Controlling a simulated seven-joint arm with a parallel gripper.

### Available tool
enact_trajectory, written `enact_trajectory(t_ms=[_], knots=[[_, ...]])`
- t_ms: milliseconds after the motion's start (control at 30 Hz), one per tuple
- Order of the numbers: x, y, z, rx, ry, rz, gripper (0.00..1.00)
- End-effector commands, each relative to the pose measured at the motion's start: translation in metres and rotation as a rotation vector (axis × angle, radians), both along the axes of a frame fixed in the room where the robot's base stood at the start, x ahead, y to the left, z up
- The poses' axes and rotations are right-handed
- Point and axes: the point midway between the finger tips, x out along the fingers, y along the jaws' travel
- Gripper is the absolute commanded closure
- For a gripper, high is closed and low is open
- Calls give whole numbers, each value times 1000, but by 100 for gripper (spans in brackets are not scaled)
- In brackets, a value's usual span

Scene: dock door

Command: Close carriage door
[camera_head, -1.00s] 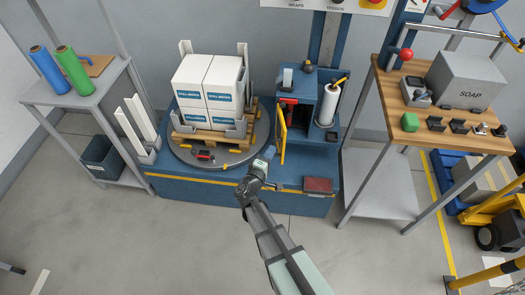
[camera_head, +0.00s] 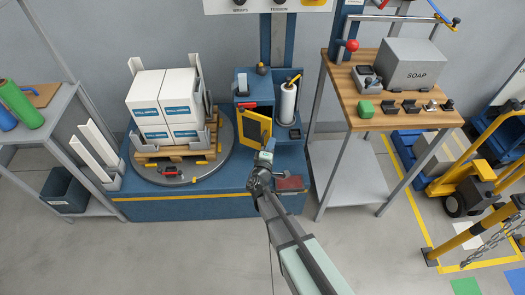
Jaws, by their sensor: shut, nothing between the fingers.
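My gripper (camera_head: 269,146) is shut and empty at the lower right edge of the door. I cannot tell whether its fingertips touch the door. My wrist hides a little of the blue base below.
White boxes (camera_head: 166,102) stand on a pallet on the round turntable (camera_head: 226,150) at left. A film roll (camera_head: 287,103) stands upright right of the door. A dark red pad (camera_head: 291,184) lies on the base. A wooden-topped bench (camera_head: 392,113) stands at right.

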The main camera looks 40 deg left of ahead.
Motion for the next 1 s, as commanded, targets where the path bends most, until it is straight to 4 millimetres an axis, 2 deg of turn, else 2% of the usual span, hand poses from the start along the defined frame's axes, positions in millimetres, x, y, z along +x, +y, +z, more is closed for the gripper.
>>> enact_trajectory(t_ms=[100, 300, 500, 1000], knots=[[19, 4, 0, 1, 0, -1, 100], [33, 7, 0, 1, 0, 0, 100], [39, 9, 0, 0, 0, 24, 100], [38, 9, 0, 0, 0, 26, 100]])
